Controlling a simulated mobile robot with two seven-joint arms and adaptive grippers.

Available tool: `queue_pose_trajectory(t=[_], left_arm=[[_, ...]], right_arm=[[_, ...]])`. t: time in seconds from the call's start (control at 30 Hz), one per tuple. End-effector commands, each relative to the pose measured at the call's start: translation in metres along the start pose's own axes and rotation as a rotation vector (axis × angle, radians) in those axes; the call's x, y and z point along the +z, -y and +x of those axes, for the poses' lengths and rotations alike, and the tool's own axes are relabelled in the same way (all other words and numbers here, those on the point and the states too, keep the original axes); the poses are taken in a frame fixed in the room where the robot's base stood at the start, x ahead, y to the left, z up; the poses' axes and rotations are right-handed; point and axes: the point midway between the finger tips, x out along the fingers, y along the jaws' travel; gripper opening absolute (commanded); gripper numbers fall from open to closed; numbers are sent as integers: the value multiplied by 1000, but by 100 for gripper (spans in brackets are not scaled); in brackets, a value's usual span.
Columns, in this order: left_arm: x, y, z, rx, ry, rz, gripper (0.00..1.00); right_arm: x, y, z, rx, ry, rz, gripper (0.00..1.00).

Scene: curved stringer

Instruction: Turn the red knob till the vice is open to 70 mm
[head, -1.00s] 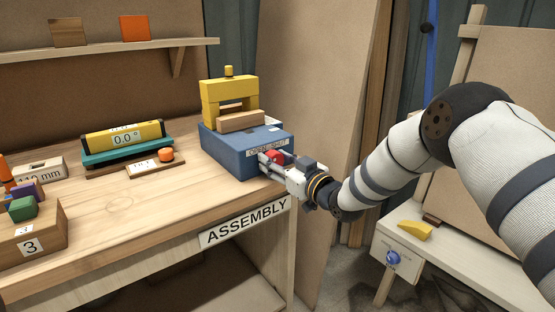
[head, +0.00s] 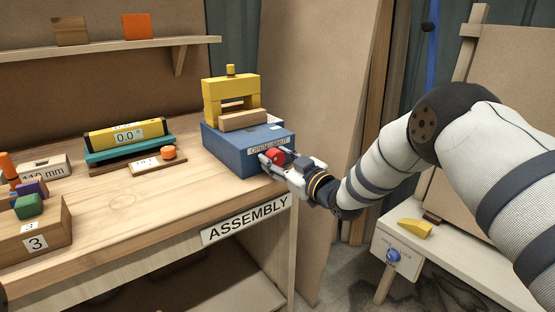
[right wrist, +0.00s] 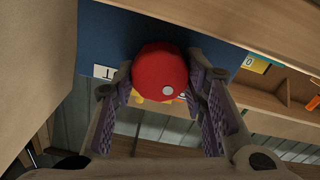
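The vice's blue body (head: 225,148) stands at the right end of the bench, with a yellow arch (head: 231,90) and a pale wood block (head: 243,121) on top. The red knob (head: 277,157) is on its front, under a label that seems to read OPEN-SHUT. My right gripper (head: 272,159) reaches in from the right, with its fingers around the knob. In the right wrist view the knob (right wrist: 160,72) sits between both finger pads, which seem to touch its sides. No opening figure is readable on the vice. My left gripper is out of view.
On the bench (head: 150,212) stand a yellow and teal gauge reading 0.0° (head: 127,138), a small board with an orange knob (head: 168,153), a 110 mm block (head: 44,170) and a wooden box marked 3 (head: 37,243). A side table (head: 440,262) stands right.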

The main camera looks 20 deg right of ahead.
Motion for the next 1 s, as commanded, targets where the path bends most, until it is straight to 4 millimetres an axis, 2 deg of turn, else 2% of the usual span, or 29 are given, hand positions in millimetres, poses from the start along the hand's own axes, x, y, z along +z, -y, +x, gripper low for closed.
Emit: queue_pose_trajectory(t=[0.03,0.07,0.1,0.43,0.57,0.8,0.9,1.0], left_arm=[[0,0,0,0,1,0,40],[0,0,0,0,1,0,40],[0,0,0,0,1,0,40],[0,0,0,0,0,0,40],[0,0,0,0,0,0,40],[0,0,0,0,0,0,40],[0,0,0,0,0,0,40],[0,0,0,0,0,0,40]], right_arm=[[2,1,0,-1,3,1,50],[2,1,0,-1,3,1,57],[2,1,0,-1,3,1,59],[1,0,-5,0,1,1,59],[1,-1,-31,2,4,3,59],[1,0,-95,1,4,4,59],[1,0,-111,0,3,2,59],[1,0,-119,0,2,2,59]])
